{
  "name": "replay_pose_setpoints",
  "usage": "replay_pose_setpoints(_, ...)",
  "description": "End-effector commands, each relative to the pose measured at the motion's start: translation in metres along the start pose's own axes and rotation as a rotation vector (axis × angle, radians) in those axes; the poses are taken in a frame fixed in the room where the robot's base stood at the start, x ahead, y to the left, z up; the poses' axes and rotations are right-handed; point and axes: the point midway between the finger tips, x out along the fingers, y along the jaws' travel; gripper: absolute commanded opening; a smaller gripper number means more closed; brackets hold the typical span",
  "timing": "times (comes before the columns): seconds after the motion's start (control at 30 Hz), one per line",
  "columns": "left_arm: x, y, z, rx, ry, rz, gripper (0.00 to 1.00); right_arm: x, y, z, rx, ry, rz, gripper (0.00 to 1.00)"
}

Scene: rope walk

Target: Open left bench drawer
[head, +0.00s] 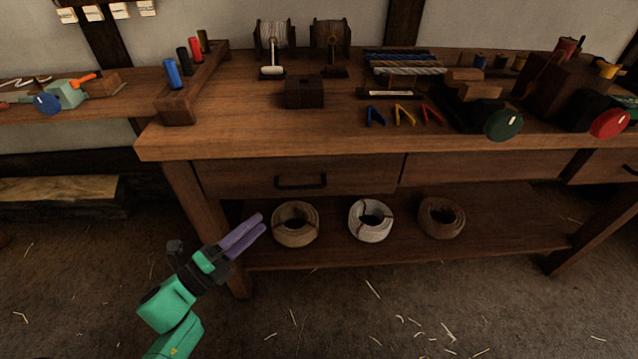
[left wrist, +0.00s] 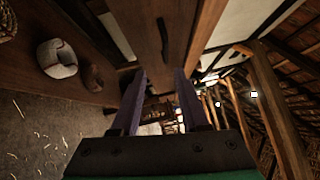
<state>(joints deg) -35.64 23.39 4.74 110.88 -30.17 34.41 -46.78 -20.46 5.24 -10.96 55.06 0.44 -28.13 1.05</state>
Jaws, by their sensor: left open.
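The left bench drawer (head: 235,177) is a wooden front under the bench top, and it looks shut and flush. Its black bar handle (head: 301,181) is at the middle of the front. In the left wrist view the handle (left wrist: 163,36) appears ahead, above the gap between the fingers. My left gripper (head: 260,224) has purple fingers held apart with nothing between them. My right gripper is in neither view.
The bench top (head: 330,142) overhangs the drawers. On the lower shelf (head: 340,252) sit a tan rope coil (head: 277,232), a white coil (head: 354,230) and a brown coil (head: 426,223). The left bench leg (head: 205,215) is close to my gripper. The straw-strewn floor in front is clear.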

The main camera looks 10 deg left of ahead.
Motion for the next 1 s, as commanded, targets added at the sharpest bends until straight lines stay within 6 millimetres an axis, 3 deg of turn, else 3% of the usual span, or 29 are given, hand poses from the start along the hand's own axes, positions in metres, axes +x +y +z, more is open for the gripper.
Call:
replay_pose_setpoints(0.17, 0.025, -0.006, 0.000, 0.008, 0.005, -0.010, 0.45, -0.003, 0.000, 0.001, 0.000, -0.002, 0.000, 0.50)
replay_pose_setpoints(0.5, 0.115, -0.006, 0.001, 0.005, 0.001, -0.008, 0.45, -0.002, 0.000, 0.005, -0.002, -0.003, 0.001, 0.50)
replay_pose_setpoints(0.6, 0.133, -0.005, 0.000, 0.002, 0.000, -0.007, 0.45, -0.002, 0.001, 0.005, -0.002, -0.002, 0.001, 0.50)
replay_pose_setpoints(0.73, 0.144, -0.005, 0.000, 0.001, 0.000, -0.005, 0.45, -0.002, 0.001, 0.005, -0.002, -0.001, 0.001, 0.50)
replay_pose_setpoints(0.97, 0.145, -0.004, 0.000, 0.000, 0.001, -0.003, 0.45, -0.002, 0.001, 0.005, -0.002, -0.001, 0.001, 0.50)
replay_pose_setpoints(1.0, 0.145, -0.004, 0.000, 0.000, 0.001, -0.004, 0.33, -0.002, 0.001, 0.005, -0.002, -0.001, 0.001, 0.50)
